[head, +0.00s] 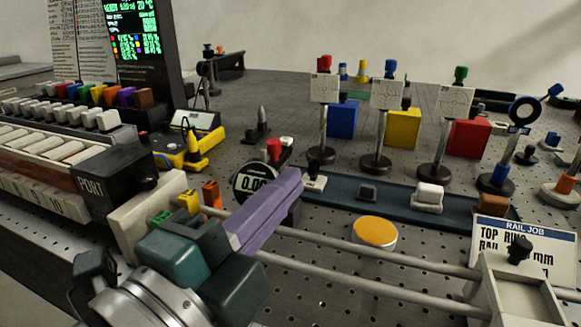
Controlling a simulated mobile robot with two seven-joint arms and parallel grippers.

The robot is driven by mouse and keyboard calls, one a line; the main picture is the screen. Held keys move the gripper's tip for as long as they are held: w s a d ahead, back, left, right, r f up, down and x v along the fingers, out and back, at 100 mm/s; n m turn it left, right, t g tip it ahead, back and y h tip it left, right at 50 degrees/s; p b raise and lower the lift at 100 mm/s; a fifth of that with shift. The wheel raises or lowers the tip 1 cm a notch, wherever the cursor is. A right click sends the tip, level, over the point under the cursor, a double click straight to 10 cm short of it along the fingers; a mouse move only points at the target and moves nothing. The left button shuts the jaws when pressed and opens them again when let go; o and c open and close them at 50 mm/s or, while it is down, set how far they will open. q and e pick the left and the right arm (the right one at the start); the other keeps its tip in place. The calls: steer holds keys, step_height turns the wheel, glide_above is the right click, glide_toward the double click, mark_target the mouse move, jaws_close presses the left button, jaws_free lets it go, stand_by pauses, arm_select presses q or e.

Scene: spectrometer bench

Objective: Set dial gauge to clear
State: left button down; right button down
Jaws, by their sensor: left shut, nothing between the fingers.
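The dial gauge (248,181) is a round dark-faced gauge with a white rim, left of the middle in the head view. Its face reads about 0.00; the end of the reading is cut off by my purple fingers. My left gripper (292,186) comes in from the bottom left. Its purple fingers are shut together and empty, pointing up and right across the gauge's lower right side. I cannot tell whether they touch it. A red knob (274,150) stands just above and behind the gauge. My right gripper is not in view.
A yellow-topped disc (375,232) sits by the rails. Target posts (378,135) stand behind a dark blue strip. A black PORT box (108,178) is at left.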

mark_target(241, 177)
arm_select(q)
steer(key=shift+a+m+h, duration=0.25)
steer(key=shift+m+h, duration=0.05)
steer(key=a+m+g+h, duration=0.1)
steer(key=m+g+h, duration=0.1)
steer(key=w+a+m+g+h, duration=0.1)
steer(key=a+m+g+h, duration=0.1)
steer(key=h, duration=0.1)
steer(key=shift+a+g, duration=0.25)
steer(key=shift+g, duration=0.05)
steer(key=shift+w+a, duration=0.3)
steer(key=shift+a, duration=0.45)
steer(key=shift+w+a+b, duration=0.45)
steer(key=shift+w+a, duration=0.1)
steer(key=shift+a, duration=0.15)
steer(key=shift+w+a, duration=0.1)
